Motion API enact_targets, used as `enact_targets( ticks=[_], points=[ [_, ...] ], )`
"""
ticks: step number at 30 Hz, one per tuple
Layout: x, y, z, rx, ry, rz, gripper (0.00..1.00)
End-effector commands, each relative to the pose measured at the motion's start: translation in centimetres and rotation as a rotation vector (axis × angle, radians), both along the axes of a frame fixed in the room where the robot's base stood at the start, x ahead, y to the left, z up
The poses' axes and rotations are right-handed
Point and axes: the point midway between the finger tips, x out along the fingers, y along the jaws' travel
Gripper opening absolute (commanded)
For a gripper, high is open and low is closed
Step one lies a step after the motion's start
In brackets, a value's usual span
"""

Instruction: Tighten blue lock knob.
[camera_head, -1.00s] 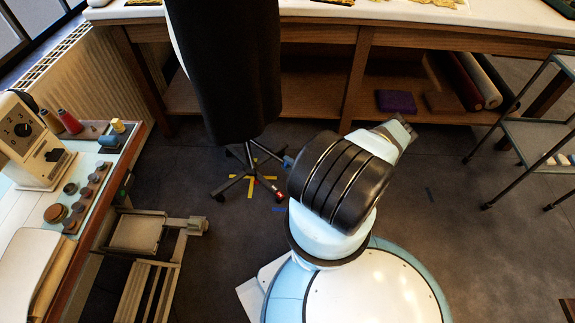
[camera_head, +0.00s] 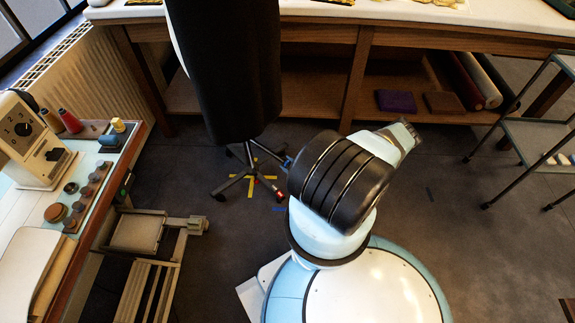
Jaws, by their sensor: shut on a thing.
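A dark garment form (camera_head: 225,75) hangs in the upper middle of the view on a black wheeled stand (camera_head: 236,185). A small blue piece (camera_head: 287,162), which looks like the blue lock knob, shows to the right of the stand's pole, right at the left edge of my arm's big black joint. The joint covers what lies behind it. My gripper does not show; it seems hidden behind my arm, so its hold on the knob cannot be seen.
A long worktable (camera_head: 320,34) spans the back. A metal cart (camera_head: 535,130) stands at right.

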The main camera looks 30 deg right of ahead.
Motion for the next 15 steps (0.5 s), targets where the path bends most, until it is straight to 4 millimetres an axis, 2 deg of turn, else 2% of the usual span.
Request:
enact_targets(
  ticks=[1, 15],
  points=[
    [0.04, -0.67, -0.20, 0.007, 0.011, -0.010, 0.15],
    [0.00, -0.65, -0.22, 0.054, 0.027, -0.010, 0.15]
  ],
)
